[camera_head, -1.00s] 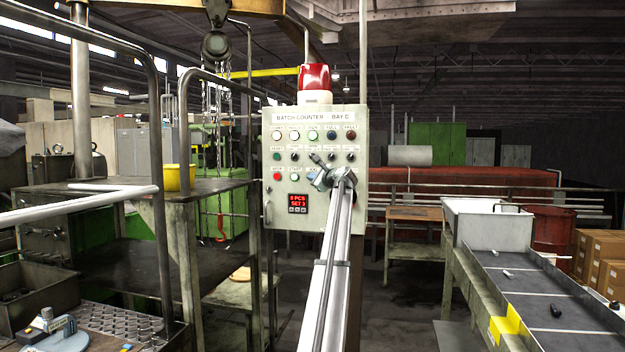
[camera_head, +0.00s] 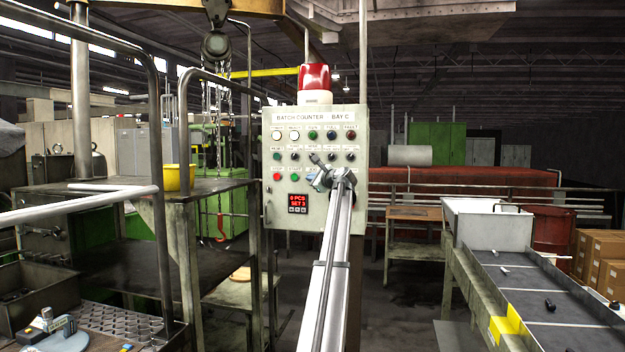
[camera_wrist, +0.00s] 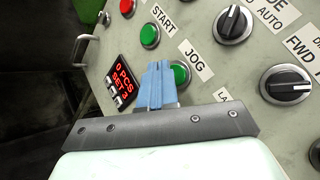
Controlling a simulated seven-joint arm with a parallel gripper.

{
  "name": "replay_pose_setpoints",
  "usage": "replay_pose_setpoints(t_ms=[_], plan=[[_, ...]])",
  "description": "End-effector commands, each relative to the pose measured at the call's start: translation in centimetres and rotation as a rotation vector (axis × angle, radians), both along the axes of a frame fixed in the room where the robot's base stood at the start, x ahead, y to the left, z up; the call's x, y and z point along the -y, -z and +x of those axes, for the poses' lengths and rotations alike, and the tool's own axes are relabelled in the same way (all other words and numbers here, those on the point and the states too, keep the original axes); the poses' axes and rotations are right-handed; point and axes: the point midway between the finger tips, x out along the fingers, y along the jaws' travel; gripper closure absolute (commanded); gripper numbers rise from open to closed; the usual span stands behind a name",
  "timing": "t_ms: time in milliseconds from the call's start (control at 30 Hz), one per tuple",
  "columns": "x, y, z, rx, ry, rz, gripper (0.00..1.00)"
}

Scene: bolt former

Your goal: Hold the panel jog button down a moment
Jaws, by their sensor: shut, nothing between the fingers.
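The grey control panel (camera_head: 340,218) stands upright ahead, headed "BATCH COUNTER BAY C". In the wrist view the green jog button (camera_wrist: 181,74) sits beside its JOG label (camera_wrist: 194,61). The blue fingers of my gripper (camera_wrist: 157,85) are shut and empty and overlap the left side of that button. Whether they touch it or stand just short of it I cannot tell. In the head view my gripper (camera_head: 312,177) is at the panel's third row and hides the jog button there.
The green start button (camera_wrist: 149,36) and black selector knobs (camera_wrist: 234,23) are close by. A red display (camera_head: 298,202) sits below. A red beacon (camera_head: 313,78) tops the panel. A conveyor (camera_head: 530,290) with small dark parts runs at right.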

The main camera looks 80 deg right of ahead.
Motion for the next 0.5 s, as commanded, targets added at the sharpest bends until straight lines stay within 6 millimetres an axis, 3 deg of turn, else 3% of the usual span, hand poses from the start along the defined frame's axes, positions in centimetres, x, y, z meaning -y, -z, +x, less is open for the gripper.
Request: replay_pose_setpoints(t_ms=[500], plan=[[-0.75,0.04,0.01,-0.001,-0.001,0.001,1.0]])
